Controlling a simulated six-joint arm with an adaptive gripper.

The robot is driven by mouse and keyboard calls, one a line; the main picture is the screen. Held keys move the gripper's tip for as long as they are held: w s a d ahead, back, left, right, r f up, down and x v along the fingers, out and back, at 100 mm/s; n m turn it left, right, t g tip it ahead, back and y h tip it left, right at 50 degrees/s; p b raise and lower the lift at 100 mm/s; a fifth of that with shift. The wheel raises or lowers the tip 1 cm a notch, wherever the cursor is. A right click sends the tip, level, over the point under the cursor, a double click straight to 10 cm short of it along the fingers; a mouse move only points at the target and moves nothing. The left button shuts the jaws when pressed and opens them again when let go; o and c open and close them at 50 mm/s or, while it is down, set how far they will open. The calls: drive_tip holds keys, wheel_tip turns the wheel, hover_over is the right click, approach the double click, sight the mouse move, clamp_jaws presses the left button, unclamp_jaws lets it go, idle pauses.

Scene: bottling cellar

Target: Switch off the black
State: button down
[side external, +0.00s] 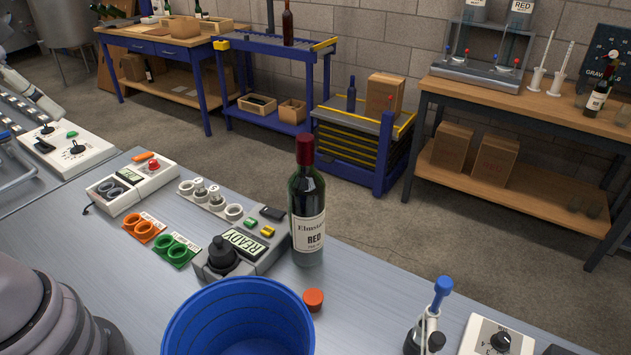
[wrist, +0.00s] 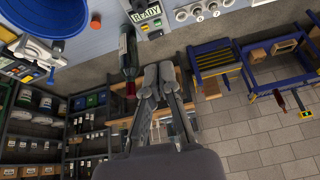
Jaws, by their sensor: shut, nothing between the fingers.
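A grey control box (side external: 266,262) with a green READY display (side external: 241,243) stands on the steel bench. It carries a round black knob (side external: 222,253), a black rocker-like switch (side external: 272,213) at its far end, and a green and a yellow button. I cannot tell which position the black switch is in. The READY display also shows at the top of the wrist view (wrist: 147,14). My gripper (wrist: 158,74) is shut and empty in the wrist view, its fingertips below the box in the picture and apart from it. It does not show in the side view.
A red-capped wine bottle (side external: 307,215) stands right beside the box. A blue bucket (side external: 240,315) and a loose red cap (side external: 313,299) are in front. Left are a panel with a red button (side external: 154,165), rings and coloured cards.

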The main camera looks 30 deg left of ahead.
drive_tip(key=w+d+m+g, duration=0.1)
drive_tip(key=w+m, duration=0.3)
drive_tip(key=w, duration=0.4)
drive_tip(key=m+g+h, duration=0.2)
drive_tip(key=m+g, duration=0.2)
drive_tip(key=m, duration=0.9)
hover_over(277, 214)
drive_tip(key=a, duration=0.3)
wheel_tip(277, 214, down, 21)
drive_tip(key=shift+d+f, duration=0.15)
drive_tip(key=shift+d, duration=0.1)
drive_tip(key=f, duration=0.4)
drive_tip(key=d+f, duration=0.1)
drive_tip(key=f, duration=0.4)
drive_tip(key=d+f, duration=0.1)
drive_tip(key=f, duration=0.3)
drive_tip(key=shift+f, duration=0.4)
